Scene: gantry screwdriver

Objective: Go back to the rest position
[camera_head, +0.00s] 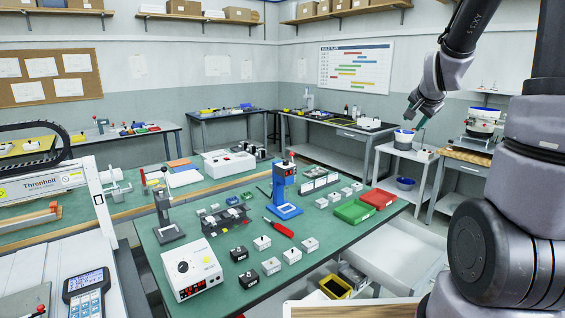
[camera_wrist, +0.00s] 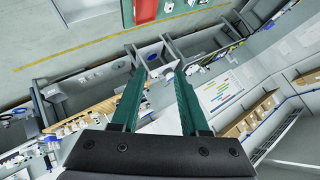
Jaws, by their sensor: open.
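My gripper (camera_head: 413,118) is raised at the upper right in the head view, away from the green bench. In that view it appears in front of a small white stand with a bucket. In the wrist view my gripper (camera_wrist: 158,88) shows two teal fingers spread apart with nothing between them. The wrist camera looks out across the room, with the floor, benches and wall shelves tilted in the picture.
The green bench (camera_head: 215,262) holds a blue press (camera_head: 285,190), a white control box (camera_head: 192,268), a red screwdriver (camera_head: 279,228), a green bin (camera_head: 353,212) and a red bin (camera_head: 378,198). The gantry (camera_head: 45,184) stands at left. Air around my gripper looks clear.

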